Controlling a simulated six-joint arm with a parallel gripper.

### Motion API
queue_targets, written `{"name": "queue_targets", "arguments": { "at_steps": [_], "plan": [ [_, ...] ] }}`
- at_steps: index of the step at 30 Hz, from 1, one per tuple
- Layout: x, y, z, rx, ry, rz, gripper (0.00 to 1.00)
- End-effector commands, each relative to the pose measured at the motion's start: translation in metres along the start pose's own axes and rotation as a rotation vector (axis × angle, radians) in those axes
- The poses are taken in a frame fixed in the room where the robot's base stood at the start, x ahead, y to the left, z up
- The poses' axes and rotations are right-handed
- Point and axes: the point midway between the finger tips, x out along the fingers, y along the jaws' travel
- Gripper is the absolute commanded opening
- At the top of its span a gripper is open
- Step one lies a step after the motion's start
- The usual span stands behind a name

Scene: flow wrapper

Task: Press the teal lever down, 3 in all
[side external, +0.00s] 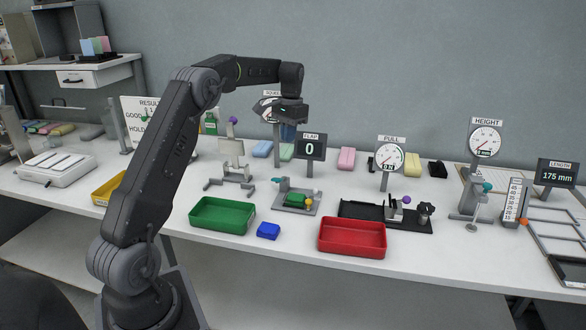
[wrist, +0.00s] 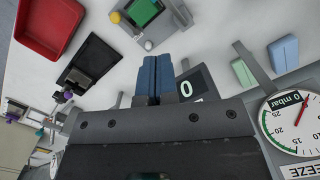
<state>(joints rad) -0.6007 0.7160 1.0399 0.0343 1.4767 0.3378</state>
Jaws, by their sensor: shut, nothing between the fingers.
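A teal knob or lever end (side external: 487,186) shows on the height gauge stand (side external: 470,205) at the right of the side external view. A small teal-grey knob (side external: 276,180) also shows on the flap station (side external: 296,207); I cannot tell which is the teal lever. My gripper (side external: 288,132) is high above the bench behind the flap station, far left of the height gauge and touching nothing. Its blue fingers (wrist: 157,78) are together and empty in the wrist view. The wrist view shows the flap station (wrist: 128,22) with a green block, but not the height gauge.
The flap display (side external: 310,148) reads 0. A green tray (side external: 222,215), blue block (side external: 268,231) and red tray (side external: 352,238) line the front. The pull gauge (side external: 390,157) and its black fixture stand between the flap station and height gauge. The length display (side external: 557,174) is far right.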

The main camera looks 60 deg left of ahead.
Motion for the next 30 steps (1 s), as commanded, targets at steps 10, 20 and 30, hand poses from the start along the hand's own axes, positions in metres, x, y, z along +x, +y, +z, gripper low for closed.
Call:
{"name": "queue_targets", "arguments": {
  "at_steps": [10, 20, 30],
  "plan": [
    [0.03, 0.0, 0.028, 0.001, -0.004, 0.002, 0.0],
    [0.033, 0.0, 0.03, 0.001, -0.002, 0.001, 0.0],
    [0.055, 0.0, 0.031, 0.001, -0.007, 0.003, 0.0]
  ]
}}
